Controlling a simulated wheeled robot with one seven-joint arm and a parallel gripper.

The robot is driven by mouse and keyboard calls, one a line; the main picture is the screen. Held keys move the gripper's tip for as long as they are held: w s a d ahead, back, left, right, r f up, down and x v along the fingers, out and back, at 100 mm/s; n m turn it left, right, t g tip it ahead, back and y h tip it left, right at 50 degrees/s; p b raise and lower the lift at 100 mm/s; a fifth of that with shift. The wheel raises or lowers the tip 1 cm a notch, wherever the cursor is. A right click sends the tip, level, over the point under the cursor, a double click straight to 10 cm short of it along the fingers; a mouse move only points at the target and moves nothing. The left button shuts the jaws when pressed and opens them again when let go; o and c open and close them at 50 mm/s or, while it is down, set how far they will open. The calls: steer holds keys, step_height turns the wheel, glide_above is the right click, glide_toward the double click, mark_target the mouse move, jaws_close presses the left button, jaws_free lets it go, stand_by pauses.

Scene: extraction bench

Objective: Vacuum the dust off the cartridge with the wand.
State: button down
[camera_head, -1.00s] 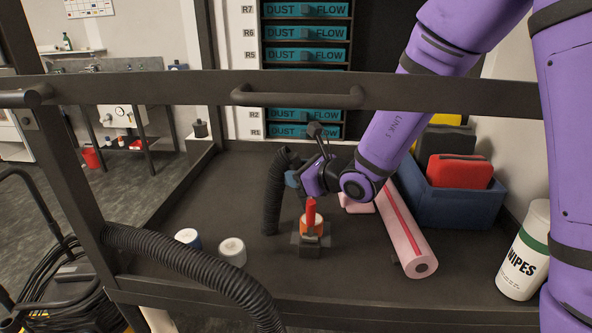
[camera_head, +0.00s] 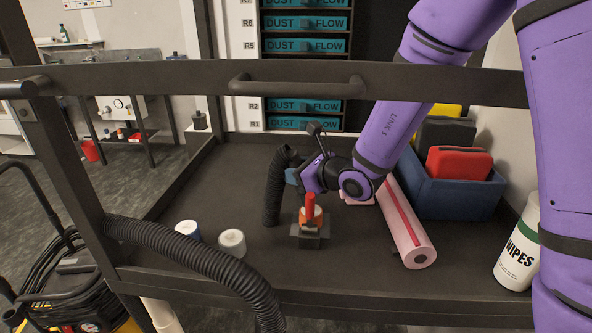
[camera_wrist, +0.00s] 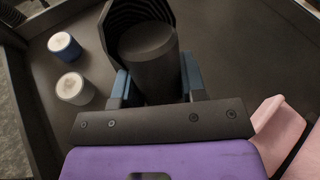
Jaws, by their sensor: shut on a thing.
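My gripper (camera_head: 306,178) is above the work deck, shut on the dark wand (camera_wrist: 150,55), a thick black cylinder between its blue fingers in the wrist view. The wand's ribbed black hose (camera_head: 274,195) hangs down on the left of the gripper. Just below the gripper, an orange cartridge (camera_head: 318,217) sits on a small dark stand (camera_head: 311,240). A red upright piece (camera_head: 310,207) shows in front of the cartridge; I cannot tell whether it belongs to the wand or touches the cartridge. Dust on the cartridge is too small to make out.
Two white-topped pots, one blue-sided (camera_head: 187,230) and one pale (camera_head: 232,243), stand at left. A pink roll (camera_head: 408,232), a blue bin (camera_head: 455,190) and a wipes tub (camera_head: 518,255) are at right. A black rail (camera_head: 180,78) crosses the front above the deck.

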steer(key=shift+s, duration=0.15)
stand_by(0.3)
steer(key=shift+s+d, duration=0.35)
steer(key=shift+d, duration=0.25)
stand_by(0.5)
steer(key=shift+r, duration=5)
